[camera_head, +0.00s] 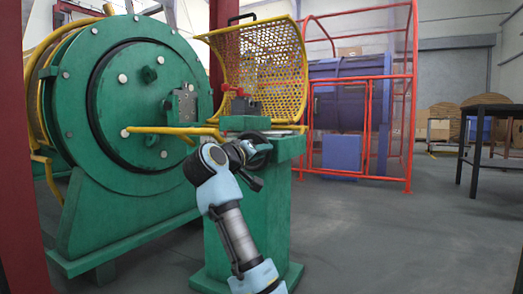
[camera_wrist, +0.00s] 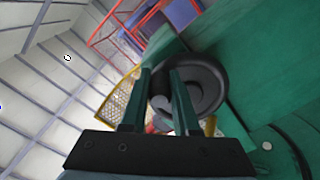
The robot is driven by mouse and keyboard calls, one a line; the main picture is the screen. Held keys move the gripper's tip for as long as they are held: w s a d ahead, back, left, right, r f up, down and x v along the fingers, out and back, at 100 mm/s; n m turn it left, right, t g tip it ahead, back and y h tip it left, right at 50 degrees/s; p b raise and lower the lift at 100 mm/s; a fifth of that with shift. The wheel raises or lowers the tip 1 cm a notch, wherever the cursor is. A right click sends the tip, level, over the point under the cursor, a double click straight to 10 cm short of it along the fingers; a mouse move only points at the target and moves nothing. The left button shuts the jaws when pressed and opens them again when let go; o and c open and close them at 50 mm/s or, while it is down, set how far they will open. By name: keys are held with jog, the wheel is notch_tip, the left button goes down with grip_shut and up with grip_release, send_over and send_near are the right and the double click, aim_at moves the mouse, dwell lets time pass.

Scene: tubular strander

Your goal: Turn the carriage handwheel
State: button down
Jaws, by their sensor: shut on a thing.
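The carriage handwheel (camera_wrist: 212,84) is a dark grey, dished wheel on the green machine stand. In the head view the handwheel (camera_head: 262,143) shows small and dark near the top of the green pedestal, partly hidden by my wrist. My gripper (camera_wrist: 163,74) has one green finger on each side of the handwheel's left rim and is shut on that rim. In the head view my gripper (camera_head: 246,150) meets the wheel from the left, and its fingers are hard to make out.
The green pedestal (camera_head: 240,235) stands below the wheel. A large green drum (camera_head: 135,110) with yellow bars is at left. A yellow mesh guard (camera_head: 262,65) rises behind the pedestal. A red frame (camera_head: 408,100) stands behind.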

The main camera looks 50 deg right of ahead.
jog(key=shift+w+a+f, duration=0.1)
jog(key=shift+w+f, duration=0.05)
jog(key=shift+w, duration=0.05)
dwell(0.4)
jog(key=c, duration=0.7)
grip_release()
jog(key=shift+s, duration=0.1)
jog(key=v, duration=1)
jog(key=shift+s+a, duration=0.15)
jog(key=shift+a, duration=0.2)
